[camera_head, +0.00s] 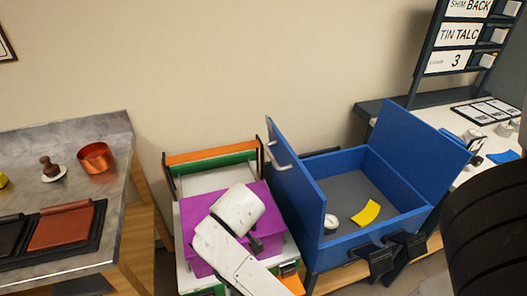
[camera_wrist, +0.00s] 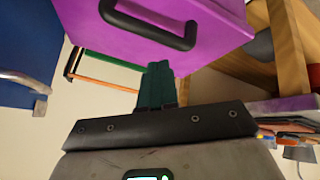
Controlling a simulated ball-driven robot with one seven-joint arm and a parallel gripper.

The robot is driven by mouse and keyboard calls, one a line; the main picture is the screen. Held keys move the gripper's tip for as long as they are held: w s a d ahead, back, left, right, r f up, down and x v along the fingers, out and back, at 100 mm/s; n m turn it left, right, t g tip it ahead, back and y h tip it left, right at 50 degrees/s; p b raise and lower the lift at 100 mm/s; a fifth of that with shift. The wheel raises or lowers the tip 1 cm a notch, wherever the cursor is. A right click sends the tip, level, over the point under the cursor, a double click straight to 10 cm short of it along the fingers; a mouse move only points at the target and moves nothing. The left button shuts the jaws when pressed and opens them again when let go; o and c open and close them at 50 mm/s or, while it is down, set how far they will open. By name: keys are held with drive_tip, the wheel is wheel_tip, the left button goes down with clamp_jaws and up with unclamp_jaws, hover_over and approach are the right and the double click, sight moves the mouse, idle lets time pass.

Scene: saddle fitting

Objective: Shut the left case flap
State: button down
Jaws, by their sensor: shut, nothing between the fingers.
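The blue case (camera_head: 345,240) stands open at the centre right of the head view. Its left flap (camera_head: 298,190) stands up steeply, with a pale metal handle (camera_head: 275,153) on its outer face. The right flap (camera_head: 420,150) is also raised. In the wrist view, a blue panel (camera_wrist: 25,65) with a metal handle (camera_wrist: 40,105), apparently the left flap, is at the left edge. My gripper (camera_wrist: 159,68) is shut and empty, apart from that handle. In the head view my white arm crosses in front of the purple box, and the fingers cannot be made out.
The purple box (camera_head: 195,210) stands left of the case; its purple face (camera_wrist: 215,15) with a black handle (camera_wrist: 150,30) is close to my fingers. A yellow piece (camera_head: 366,213) and a round gauge (camera_head: 331,222) lie inside the case. A workbench (camera_head: 80,145) is at the left.

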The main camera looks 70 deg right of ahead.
drive_tip(key=w+d+r+m+g+h, duration=0.25)
drive_tip(key=d+r+m+g, duration=0.45)
drive_tip(key=d+r, duration=0.65)
drive_tip(key=s+d+f+m+p, duration=0.1)
drive_tip(key=s+d+f, duration=0.2)
drive_tip(key=d+f, duration=0.6)
drive_tip(key=shift+s+d+f+t+p, duration=0.25)
drive_tip(key=shift+f+t+p, duration=0.1)
drive_tip(key=shift+f, duration=0.3)
